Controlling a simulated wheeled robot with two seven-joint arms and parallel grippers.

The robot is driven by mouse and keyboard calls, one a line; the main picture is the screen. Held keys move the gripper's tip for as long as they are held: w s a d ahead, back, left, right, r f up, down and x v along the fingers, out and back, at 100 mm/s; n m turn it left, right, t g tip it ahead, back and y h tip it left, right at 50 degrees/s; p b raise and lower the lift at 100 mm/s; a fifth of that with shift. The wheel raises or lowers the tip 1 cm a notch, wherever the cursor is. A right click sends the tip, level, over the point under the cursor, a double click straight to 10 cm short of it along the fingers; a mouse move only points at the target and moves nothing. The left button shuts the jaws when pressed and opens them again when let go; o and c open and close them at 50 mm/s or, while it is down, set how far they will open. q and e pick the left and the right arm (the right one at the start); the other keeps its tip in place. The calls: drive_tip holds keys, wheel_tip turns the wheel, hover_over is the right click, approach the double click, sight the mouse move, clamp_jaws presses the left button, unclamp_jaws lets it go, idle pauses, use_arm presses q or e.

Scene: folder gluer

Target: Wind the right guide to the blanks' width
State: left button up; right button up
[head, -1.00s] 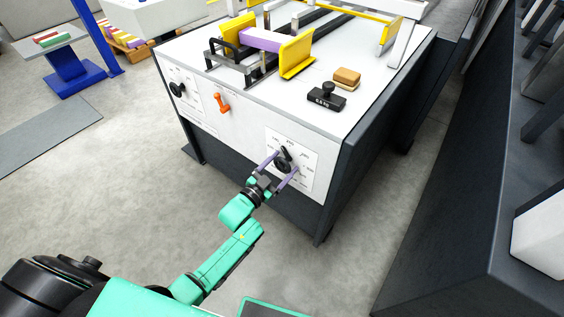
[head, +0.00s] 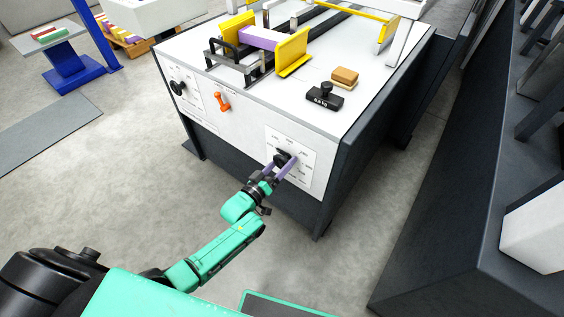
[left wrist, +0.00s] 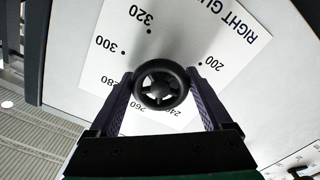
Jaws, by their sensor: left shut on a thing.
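The right guide's black hand knob (head: 281,157) is on the white front panel, at the right, over a scale card (head: 304,158). In the left wrist view the round knob (left wrist: 161,85) covers the card's middle; 200, 300 and 320 are readable, and I cannot make out a pointer. My left gripper (head: 284,163) is shut on the knob, one purple finger on each side. The yellow right guide (head: 295,54) stands on the machine top, beside the right end of a purple blank (head: 260,39). The yellow left guide (head: 236,27) stands at its other end.
An orange lever (head: 221,101) and another black knob (head: 177,88) are further left on the panel. A black weight (head: 325,97) and a tan block (head: 344,76) lie on the machine top. A dark structure (head: 450,220) stands to the right.

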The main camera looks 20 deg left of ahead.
use_arm(q)
drive_tip(key=n, duration=0.4)
drive_tip(key=shift+n, duration=0.3)
drive_tip(key=shift+n+b, duration=0.3)
drive_tip(key=shift+n, duration=2)
drive_tip(key=o, duration=1.2)
drive_tip(key=shift+c, duration=0.2)
drive_tip(key=shift+s, duration=0.1)
drive_tip(key=p+v, duration=0.1)
drive_tip(key=v, duration=1.3)
drive_tip(key=shift+s, duration=0.25)
